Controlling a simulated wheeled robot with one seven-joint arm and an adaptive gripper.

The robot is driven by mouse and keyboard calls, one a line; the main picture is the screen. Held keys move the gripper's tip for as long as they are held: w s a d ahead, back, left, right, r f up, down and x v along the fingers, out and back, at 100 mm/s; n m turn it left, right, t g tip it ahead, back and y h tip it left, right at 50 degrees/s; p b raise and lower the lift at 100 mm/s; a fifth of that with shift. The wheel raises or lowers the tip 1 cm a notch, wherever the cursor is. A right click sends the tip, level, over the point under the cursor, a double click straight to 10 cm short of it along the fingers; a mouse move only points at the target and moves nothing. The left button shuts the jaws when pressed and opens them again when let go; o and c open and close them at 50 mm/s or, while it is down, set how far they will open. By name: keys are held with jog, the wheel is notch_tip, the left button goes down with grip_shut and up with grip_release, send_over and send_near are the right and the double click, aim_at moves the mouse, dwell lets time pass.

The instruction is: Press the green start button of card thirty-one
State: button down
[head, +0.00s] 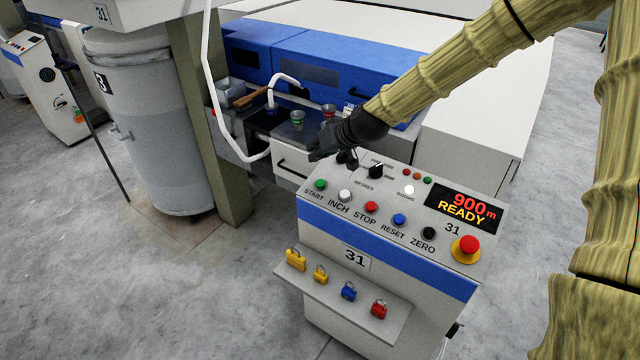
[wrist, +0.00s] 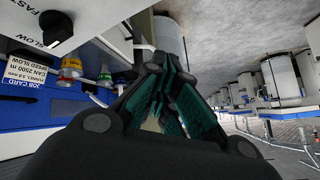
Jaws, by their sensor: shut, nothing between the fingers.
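The grey control panel of card thirty-one (head: 340,220) stands in the middle of the head view, with "31" on its top and front. Its green START button (head: 320,184) is at the left end of the button row and is in plain view. My gripper (head: 314,154), black and shut with nothing in it, is above and behind the START button in the head view, apart from it. The wrist view shows my gripper's dark fingers (wrist: 163,68) together. I cannot make out the green button in the wrist view.
Beside START are a white INCH (head: 345,195), red STOP (head: 371,207), blue RESET (head: 399,220) and black ZERO button (head: 428,233). A red emergency stop (head: 467,244) sits at right. The display (head: 466,206) reads 900 m READY.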

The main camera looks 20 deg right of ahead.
aim_at(321, 182)
jog(key=shift+w+d+f+b, duration=0.25)
jog(key=shift+f+b, duration=0.6)
jog(key=shift+f, duration=0.55)
jog(key=shift+w+d+f+b, duration=0.2)
jog(key=shift+d+f+b, duration=0.15)
jog(key=shift+f+b, duration=0.8)
jog(key=shift+w+d+f+b, duration=0.25)
jog(key=shift+f+b, duration=0.35)
jog(key=shift+f, duration=1.05)
jog(key=shift+f, duration=0.1)
jog(key=shift+d+f, duration=0.1)
jog(key=shift+f, duration=0.2)
jog(key=shift+w+d+f+b, duration=0.1)
jog(key=shift+f+b, duration=0.4)
jog(key=shift+b, duration=0.1)
jog(key=shift+r, duration=0.15)
jog(key=shift+a+r+p, duration=0.2)
jog(key=shift+r+p, duration=0.45)
jog(key=shift+r, duration=0.1)
jog(key=shift+s+a+r+p, duration=0.2)
jog(key=shift+r+p, duration=0.35)
jog(key=shift+r, duration=0.25)
jog(key=shift+s+a+r+p, duration=0.15)
jog(key=shift+r+p, duration=0.35)
jog(key=shift+r, duration=0.35)
jog(key=shift+s+a+r+p, duration=0.2)
jog(key=shift+r+p, duration=0.35)
jog(key=shift+r, duration=0.25)
